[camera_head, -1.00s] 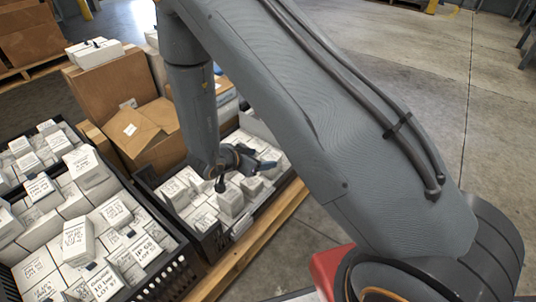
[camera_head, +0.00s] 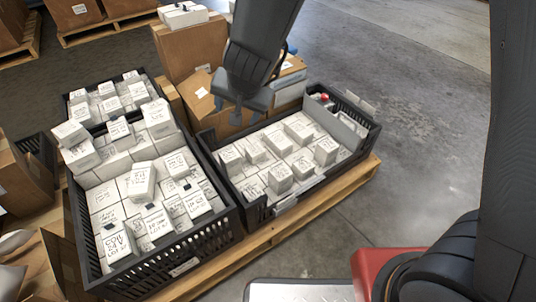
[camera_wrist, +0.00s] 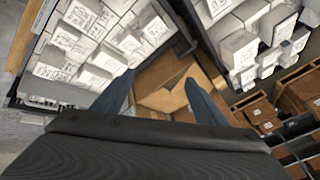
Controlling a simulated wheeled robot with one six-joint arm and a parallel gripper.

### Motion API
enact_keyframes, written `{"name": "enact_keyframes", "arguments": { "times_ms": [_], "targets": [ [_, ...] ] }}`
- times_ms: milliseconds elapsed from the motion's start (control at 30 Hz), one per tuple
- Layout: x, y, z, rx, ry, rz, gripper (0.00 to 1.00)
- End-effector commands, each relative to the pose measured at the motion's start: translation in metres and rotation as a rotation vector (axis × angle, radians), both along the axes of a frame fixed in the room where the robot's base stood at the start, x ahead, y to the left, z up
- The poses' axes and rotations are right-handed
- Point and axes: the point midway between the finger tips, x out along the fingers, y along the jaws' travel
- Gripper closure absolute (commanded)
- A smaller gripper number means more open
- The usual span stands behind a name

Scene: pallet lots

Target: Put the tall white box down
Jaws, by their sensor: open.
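My gripper (camera_wrist: 160,90) is open, and its two dark fingers show apart in the wrist view with no box between them. Brown cardboard shows beyond them. In the head view my arm hangs above the cardboard boxes behind the right crate (camera_head: 243,205), and the fingertips are hard to make out. White boxes with handwritten labels fill much of that crate. One white box (camera_head: 279,178) stands upright near its front, and another upright one (camera_head: 325,151) is to its right. I cannot tell which of them is the tall white box.
A left black crate (camera_head: 217,236) is piled with white boxes, some above its rim. Another crate (camera_head: 70,108) is behind it. Brown cartons (camera_head: 178,50) stand behind the right crate. The crates rest on a wooden pallet (camera_head: 330,204). Open concrete floor lies to the right.

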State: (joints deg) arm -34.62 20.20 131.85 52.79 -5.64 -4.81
Motion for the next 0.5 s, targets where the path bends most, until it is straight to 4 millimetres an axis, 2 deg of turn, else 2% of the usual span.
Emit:
{"name": "enact_keyframes", "arguments": {
  "times_ms": [33, 100, 233, 400, 500],
  "targets": [
    [-0.019, 0.008, 0.019, 0.017, 0.017, 0.077, 0.35],
    [-0.05, 0.014, 0.039, 0.022, 0.054, 0.188, 0.35],
    [-0.11, 0.009, 0.07, -0.003, 0.126, 0.385, 0.35],
    [-0.185, -0.025, 0.097, -0.097, 0.214, 0.602, 0.35],
    [-0.217, -0.05, 0.106, -0.163, 0.257, 0.686, 0.35]
  ]
}}
